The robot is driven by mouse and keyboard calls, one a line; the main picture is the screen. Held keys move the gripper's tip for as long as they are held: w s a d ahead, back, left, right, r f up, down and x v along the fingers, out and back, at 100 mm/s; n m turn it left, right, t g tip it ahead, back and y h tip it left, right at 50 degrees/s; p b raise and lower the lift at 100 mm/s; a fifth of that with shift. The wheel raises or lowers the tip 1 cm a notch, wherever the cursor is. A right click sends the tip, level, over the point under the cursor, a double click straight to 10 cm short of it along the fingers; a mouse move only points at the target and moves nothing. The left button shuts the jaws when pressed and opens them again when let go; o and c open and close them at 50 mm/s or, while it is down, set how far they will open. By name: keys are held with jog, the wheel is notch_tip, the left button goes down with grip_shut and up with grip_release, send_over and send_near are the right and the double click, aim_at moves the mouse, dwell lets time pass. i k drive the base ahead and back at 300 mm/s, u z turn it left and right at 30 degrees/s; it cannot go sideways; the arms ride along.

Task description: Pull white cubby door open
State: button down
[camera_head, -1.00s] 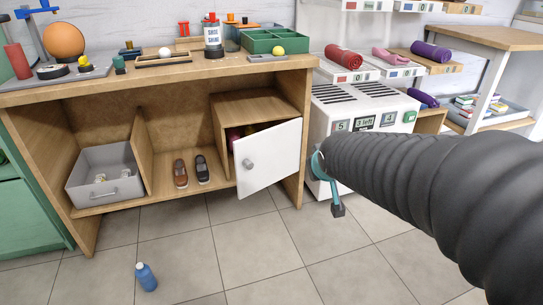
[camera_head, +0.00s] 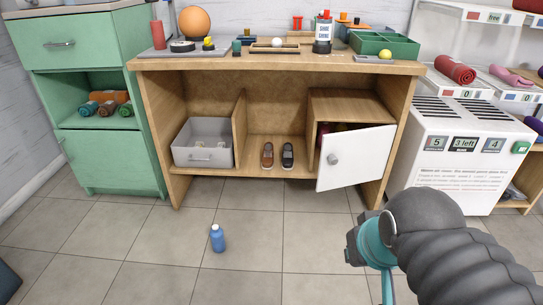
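The white cubby door (camera_head: 355,157) is on the right side of the wooden bench. It stands partly open, swung outward, with a round grey knob (camera_head: 333,159) near its left edge. Behind it the wooden cubby (camera_head: 350,105) shows a dark gap with something reddish inside. My arm comes in from the lower right, black and ribbed, with a teal part near its end. My gripper is at the lower right, in front of and below the door, apart from it. Its fingers are not clearly visible, so I cannot tell whether it is open or shut.
A blue bottle (camera_head: 217,238) stands on the tiled floor in front of the bench. A grey bin (camera_head: 203,143) and a pair of shoes (camera_head: 278,155) sit in the lower bench. A green cabinet (camera_head: 110,160) is at left, a white vented machine (camera_head: 460,150) at right.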

aim_at(347, 158)
jog(key=u, duration=1.6)
jog(key=i, duration=1)
jog(key=z, duration=1.85)
